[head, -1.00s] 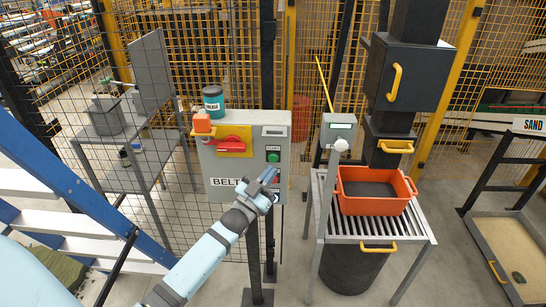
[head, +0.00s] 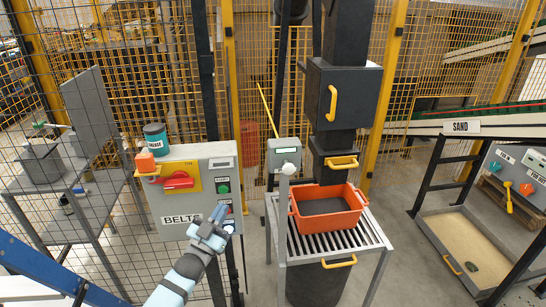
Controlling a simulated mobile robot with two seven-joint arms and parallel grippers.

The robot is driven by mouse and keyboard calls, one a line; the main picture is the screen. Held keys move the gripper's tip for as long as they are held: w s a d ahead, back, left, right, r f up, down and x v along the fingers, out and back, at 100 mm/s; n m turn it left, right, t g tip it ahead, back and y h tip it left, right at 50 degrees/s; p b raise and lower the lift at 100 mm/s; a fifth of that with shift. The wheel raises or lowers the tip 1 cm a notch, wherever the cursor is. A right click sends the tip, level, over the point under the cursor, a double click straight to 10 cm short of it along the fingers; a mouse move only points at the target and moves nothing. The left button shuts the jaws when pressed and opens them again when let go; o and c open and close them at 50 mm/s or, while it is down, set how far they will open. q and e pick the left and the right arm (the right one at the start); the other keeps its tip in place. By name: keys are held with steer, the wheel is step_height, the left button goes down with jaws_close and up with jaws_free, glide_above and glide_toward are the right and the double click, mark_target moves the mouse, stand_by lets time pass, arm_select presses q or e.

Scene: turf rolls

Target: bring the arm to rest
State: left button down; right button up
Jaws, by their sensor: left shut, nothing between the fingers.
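My left gripper (head: 219,215) is shut and empty. It is in front of the lower right part of the grey BELT control box (head: 205,205), close to its column of buttons; I cannot tell whether it touches the box. The box has a red rotary handle (head: 177,180) on a yellow plate and a green button (head: 223,187). My left arm comes up from the bottom of the head view. My right gripper is not in view.
An orange crate (head: 353,219) with dark contents stands on a slatted roller stand (head: 376,240) under a black hopper (head: 340,100). A grease tin (head: 156,139) sits on the box. A sand tray (head: 437,250) lies at right. Mesh fence (head: 100,70) stands behind.

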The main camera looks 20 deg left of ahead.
arm_select(q)
steer(key=s+d+f+g+p, duration=0.1)
steer(key=s+d+f+g, duration=0.3)
steer(key=s, duration=0.4)
steer(key=s+d+f+g+p, duration=0.1)
steer(key=s+d+f+g, duration=0.3)
steer(key=s+d+f, duration=0.3)
steer(key=s+d+f+g+p, duration=0.1)
steer(key=s+d+f+g, duration=0.3)
steer(key=s+f, duration=0.4)
steer(key=shift+s+d+n+h+p, duration=0.35)
steer(key=shift+s+d, duration=0.35)
steer(key=shift+s, duration=0.3)
